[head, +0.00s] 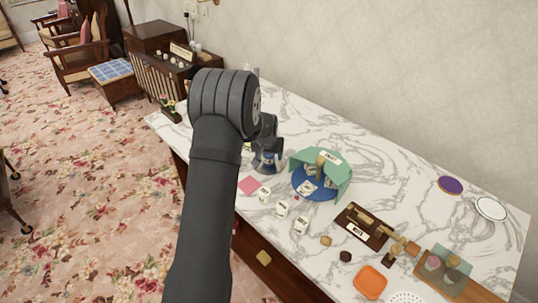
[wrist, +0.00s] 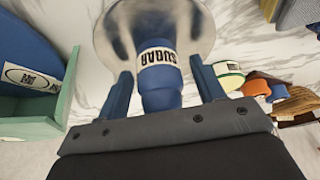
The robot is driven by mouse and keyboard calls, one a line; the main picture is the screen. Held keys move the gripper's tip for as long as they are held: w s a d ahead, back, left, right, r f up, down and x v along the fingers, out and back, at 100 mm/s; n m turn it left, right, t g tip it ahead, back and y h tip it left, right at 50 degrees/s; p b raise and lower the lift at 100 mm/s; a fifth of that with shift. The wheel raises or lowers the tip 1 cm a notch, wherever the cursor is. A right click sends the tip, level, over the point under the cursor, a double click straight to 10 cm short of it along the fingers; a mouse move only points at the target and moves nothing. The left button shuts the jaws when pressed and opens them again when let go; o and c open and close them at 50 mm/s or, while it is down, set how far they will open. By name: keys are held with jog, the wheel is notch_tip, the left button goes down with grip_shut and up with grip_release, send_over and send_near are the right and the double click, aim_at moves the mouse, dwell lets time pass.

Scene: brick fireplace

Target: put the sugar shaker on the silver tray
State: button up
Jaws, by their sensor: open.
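The sugar shaker (wrist: 160,78) is blue with a white label reading SUGAR. In the wrist view it stands between my gripper's fingers, over the round silver tray (wrist: 203,30). It appears to rest on the tray, but its base is partly hidden. My gripper (wrist: 162,66) is open, with one blue finger on each side of the shaker and a visible gap on each side. In the head view my gripper (head: 267,160) is low over the marble table beside the teal screen. My arm hides most of the tray there.
A teal screen (head: 335,170) on a blue round base stands just right of my gripper. Several white labelled cups (head: 282,209), a pink square (head: 249,186), a brown rack (head: 366,226) and an orange dish (head: 370,281) lie nearer the front. The table's back right is mostly clear.

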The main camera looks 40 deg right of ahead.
jog(key=v, duration=1.2)
jog(key=shift+r, duration=0.15)
jog(key=shift+w, duration=0.1)
jog(key=x, duration=1.1)
jog(key=shift+d+f, duration=0.1)
jog(key=shift+f, duration=0.25)
jog(key=shift+d+r, duration=0.1)
jog(key=shift+d, duration=0.05)
jog(key=shift+r, duration=1.3)
